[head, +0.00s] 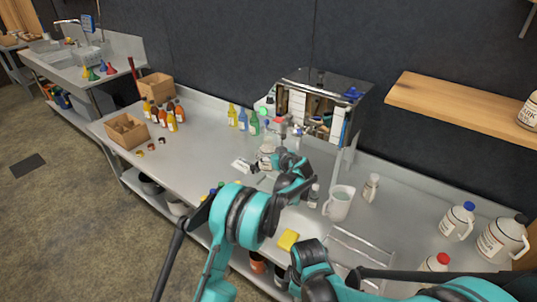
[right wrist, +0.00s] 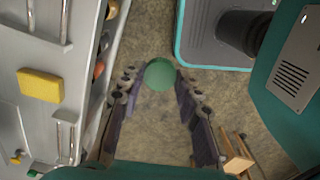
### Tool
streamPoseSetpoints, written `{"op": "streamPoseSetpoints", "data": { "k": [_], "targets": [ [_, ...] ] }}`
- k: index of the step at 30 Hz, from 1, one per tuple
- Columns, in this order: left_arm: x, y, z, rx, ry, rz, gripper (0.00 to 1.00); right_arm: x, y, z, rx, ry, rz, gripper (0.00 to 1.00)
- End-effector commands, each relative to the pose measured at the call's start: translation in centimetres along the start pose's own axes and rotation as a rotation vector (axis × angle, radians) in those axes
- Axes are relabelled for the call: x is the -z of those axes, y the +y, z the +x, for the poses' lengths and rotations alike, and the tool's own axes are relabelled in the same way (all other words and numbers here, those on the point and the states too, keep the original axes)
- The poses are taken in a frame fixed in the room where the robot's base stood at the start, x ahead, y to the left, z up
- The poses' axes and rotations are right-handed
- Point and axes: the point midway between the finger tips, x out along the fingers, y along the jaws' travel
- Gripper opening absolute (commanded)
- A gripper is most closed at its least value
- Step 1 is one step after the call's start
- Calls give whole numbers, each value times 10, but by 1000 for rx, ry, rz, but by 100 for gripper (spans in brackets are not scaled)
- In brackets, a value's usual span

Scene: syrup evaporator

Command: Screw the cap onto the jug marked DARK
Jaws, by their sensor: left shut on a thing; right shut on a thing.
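My left gripper (head: 273,162) is over the middle of the steel bench, shut on a small white jug (head: 265,150). The gripper and arm hide part of this jug, and I cannot read its label. My right gripper (right wrist: 160,92) shows in the right wrist view, shut on a round green cap (right wrist: 160,74) at its fingertips. Bare floor lies below that cap, away from any jug. In the head view the right gripper is not visible. A jug (head: 529,112) on the wooden shelf, cut off by the right edge, has a label with the letters "ARK".
Capped jugs (head: 457,220) stand at the bench's right end. Coloured bottles (head: 243,120) and a metal cabinet (head: 318,105) stand behind.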

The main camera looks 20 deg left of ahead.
Motion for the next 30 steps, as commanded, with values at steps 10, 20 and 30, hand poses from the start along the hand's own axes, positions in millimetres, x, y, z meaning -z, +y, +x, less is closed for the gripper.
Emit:
{"op": "streamPoseSetpoints", "data": {
  "k": [10, 20, 30],
  "targets": [
    [2, -3, -10, -17, -1, 8, 8, -5, 7, -1, 0, 0, 53, 24],
    [-2, -42, -100, -163, -16, 74, 8, -58, 65, -9, 0, 0, 552, 24],
    [-32, -115, -209, -336, -13, 143, 8, -136, 119, -20, 0, 0, 1139, 24]
  ]
}}
